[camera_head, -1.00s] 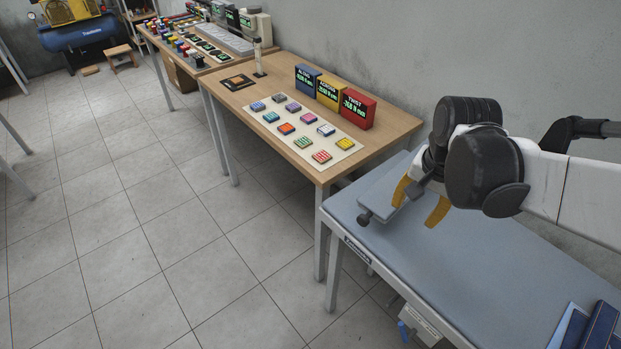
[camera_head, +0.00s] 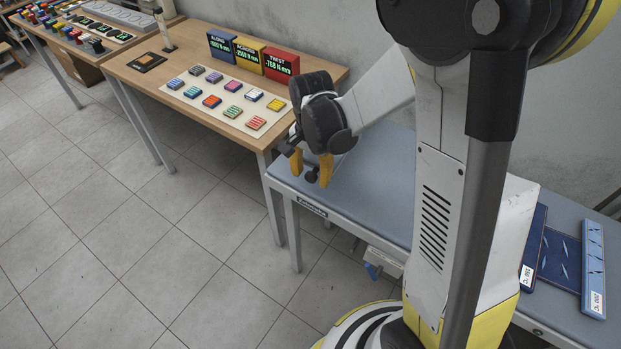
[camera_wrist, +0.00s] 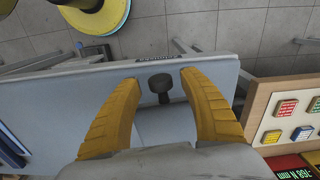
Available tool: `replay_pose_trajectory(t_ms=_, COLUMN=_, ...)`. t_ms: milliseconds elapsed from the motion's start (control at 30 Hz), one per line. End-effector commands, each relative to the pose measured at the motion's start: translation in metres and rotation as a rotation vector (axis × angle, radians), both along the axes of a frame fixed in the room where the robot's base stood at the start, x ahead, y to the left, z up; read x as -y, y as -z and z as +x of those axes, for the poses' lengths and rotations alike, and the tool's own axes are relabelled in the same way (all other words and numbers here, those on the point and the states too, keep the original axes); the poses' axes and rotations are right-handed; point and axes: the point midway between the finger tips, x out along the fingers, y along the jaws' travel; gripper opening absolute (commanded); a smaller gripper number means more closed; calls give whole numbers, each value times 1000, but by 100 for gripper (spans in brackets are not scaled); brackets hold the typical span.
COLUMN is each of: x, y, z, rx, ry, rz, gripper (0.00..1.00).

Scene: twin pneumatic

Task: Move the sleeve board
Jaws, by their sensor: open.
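The sleeve board (camera_wrist: 168,126) is a pale grey narrow board over the blue-grey padded table, with a dark round knob (camera_wrist: 160,84) at its end. In the wrist view the knob lies between my yellow fingertips, with space on both sides. My gripper (camera_head: 312,170) is open at the table's left end, and the knob shows dark beside its fingers in the head view (camera_head: 311,177). My gripper and arm hide most of the board in the head view. I cannot tell the height of the fingers relative to the knob.
The padded table (camera_head: 370,190) has blue panels (camera_head: 560,255) at its right end. A wooden bench (camera_head: 135,80) beside it holds coloured switches and three display boxes, blue, yellow and red (camera_head: 281,64). A grey wall stands behind. The tiled floor in front is clear.

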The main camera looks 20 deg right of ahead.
Motion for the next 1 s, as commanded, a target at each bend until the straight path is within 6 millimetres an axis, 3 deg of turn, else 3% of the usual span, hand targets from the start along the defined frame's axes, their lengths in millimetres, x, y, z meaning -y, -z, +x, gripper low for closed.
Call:
replay_pose_trajectory(t_ms=100, x=0, y=9, z=0, rx=0, ry=0, rz=0, gripper=51)
replay_pose_trajectory(t_ms=400, x=0, y=9, z=0, rx=0, ry=0, rz=0, gripper=49)
replay_pose_trajectory(t_ms=567, x=0, y=9, z=0, rx=0, ry=0, rz=0, gripper=0)
replay_pose_trajectory(t_ms=833, x=5, y=9, z=-5, rx=0, ry=-12, rz=0, gripper=0)
replay_pose_trajectory(t_ms=1000, x=24, y=10, z=-26, rx=0, ry=-62, rz=0, gripper=0)
